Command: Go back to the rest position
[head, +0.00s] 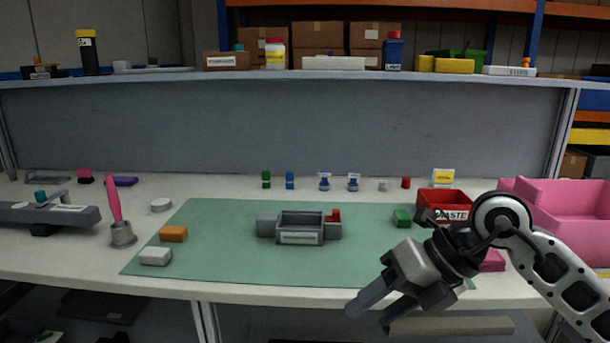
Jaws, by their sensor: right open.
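My right gripper (369,312) shows at the lower right, in front of the table's front edge. Its two fingers are apart and nothing is between them. Its arm comes in from the right edge. The grey dashboard module (299,239) sits on the green mat (222,263) near the middle, with a small red part (336,214) at its right end. My left gripper is not in the picture.
An orange block (173,234) and a white block (156,256) lie on the mat's left side. A green block (402,217), a red waste bin (431,199) and a large pink bin (568,237) are at the right. A shelf (150,79) spans the back.

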